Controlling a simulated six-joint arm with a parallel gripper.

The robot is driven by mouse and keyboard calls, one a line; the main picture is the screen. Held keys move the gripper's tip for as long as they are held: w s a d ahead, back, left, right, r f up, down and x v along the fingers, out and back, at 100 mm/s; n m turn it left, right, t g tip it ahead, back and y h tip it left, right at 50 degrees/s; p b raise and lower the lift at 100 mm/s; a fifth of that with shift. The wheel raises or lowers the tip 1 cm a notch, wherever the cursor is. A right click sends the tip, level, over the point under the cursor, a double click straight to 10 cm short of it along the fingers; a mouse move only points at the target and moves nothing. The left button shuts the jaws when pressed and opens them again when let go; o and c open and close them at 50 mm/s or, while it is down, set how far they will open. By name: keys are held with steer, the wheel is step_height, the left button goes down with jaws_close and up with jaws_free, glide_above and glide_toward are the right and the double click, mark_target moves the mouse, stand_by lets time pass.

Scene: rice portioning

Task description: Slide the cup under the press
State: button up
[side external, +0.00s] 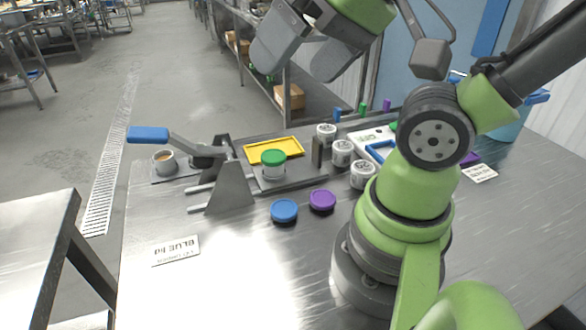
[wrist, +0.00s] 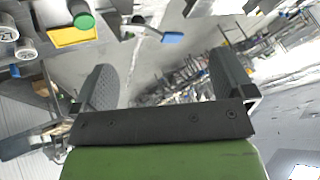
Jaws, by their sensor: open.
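The press is grey metal, with a lever ending in a blue handle (side external: 148,134) that points left. In the wrist view the green lid (wrist: 84,20) is at the upper left and the blue handle (wrist: 172,38) is at the top middle. My gripper (side external: 294,70) is high above the table, well apart from the cup. Its fingers (wrist: 164,82) are spread, with nothing between them.
A yellow tray (side external: 285,147) lies behind the lidded cup. An uncovered cup (side external: 164,162) stands left of the press. Several white cups (side external: 342,153) stand to the right. A blue lid (side external: 284,210) and a purple lid (side external: 322,200) lie in front. The table's left front is mostly clear around a label (side external: 176,250).

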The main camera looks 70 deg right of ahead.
steer(key=shift+w+d, duration=0.1)
steer(key=shift+w, duration=0.05)
steer(key=c, duration=0.5)
steer(key=shift+w+d+f+m+g+h, duration=0.2)
steer(key=shift+w+d+m+g+h, duration=0.1)
steer(key=shift+w+d, duration=0.35)
steer(key=shift+w+d+f+m+g+h, duration=0.2)
steer(key=shift+w+d+h, duration=0.1)
steer(key=shift+w+d, duration=0.25)
steer(key=c, duration=0.7)
steer(key=shift+o, duration=0.2)
steer(key=m+g, duration=0.4)
steer(key=g, duration=0.2)
glide_above(318, 139)
steer(key=shift+h, duration=0.4)
step_height(318, 139, down, 16)
steer(key=shift+w+a+f, duration=0.1)
steer(key=shift+f, duration=0.35)
step_height(318, 139, down, 10)
steer(key=shift+r, duration=0.15)
